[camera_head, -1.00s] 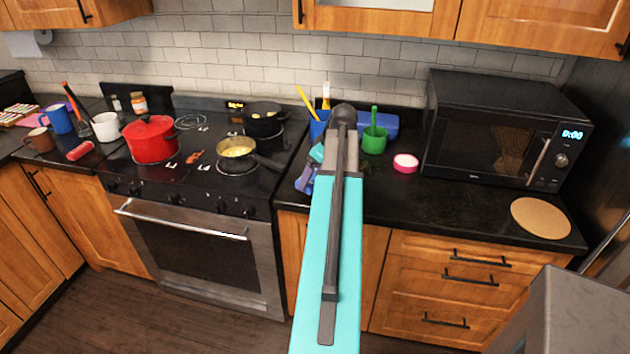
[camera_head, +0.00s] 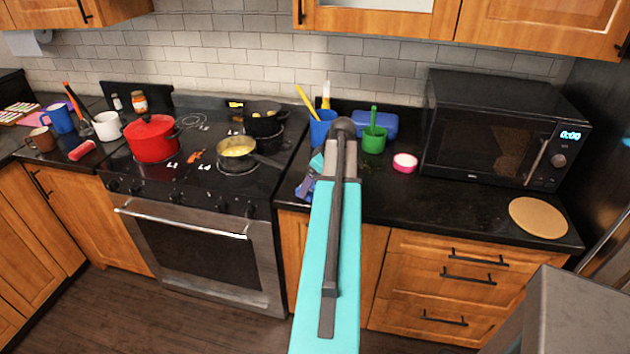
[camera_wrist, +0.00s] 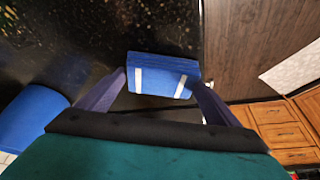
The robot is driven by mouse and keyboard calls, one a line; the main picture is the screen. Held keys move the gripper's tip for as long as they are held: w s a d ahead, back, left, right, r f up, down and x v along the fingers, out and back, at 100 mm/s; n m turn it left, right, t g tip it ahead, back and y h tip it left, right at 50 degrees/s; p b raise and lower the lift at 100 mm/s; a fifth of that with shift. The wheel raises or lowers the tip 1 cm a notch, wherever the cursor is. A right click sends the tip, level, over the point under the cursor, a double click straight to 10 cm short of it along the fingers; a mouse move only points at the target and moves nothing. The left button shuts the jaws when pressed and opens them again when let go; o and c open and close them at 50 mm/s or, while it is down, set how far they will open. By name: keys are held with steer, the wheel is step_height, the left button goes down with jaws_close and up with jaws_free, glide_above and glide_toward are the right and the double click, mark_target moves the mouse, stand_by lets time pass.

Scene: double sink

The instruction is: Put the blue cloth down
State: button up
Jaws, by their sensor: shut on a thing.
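The blue cloth (camera_wrist: 163,66) is folded and has two white stripes. It sits between the two purple fingers of my gripper (camera_wrist: 163,87) in the wrist view, and the gripper is shut on it. It is over the black counter, close to the front edge; I cannot tell whether it touches the surface. In the head view my gripper (camera_head: 306,188) is at the counter's front left, beside the stove, partly hidden by my arm. The cloth cannot be made out clearly there.
A blue cup (camera_head: 321,130), a green cup (camera_head: 374,140) and a blue box (camera_head: 384,123) stand behind my arm. A pink-and-white round item (camera_head: 405,163), a microwave (camera_head: 500,130) and a round board (camera_head: 538,217) are to the right. The counter's front middle (camera_head: 440,203) is clear.

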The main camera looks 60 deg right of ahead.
steer(key=shift+f, duration=0.15)
steer(key=o, duration=1)
steer(key=shift+o, duration=0.2)
steer(key=shift+r, duration=0.2)
steer(key=b+v, duration=0.2)
steer(key=v, duration=1)
steer(key=shift+b, duration=0.4)
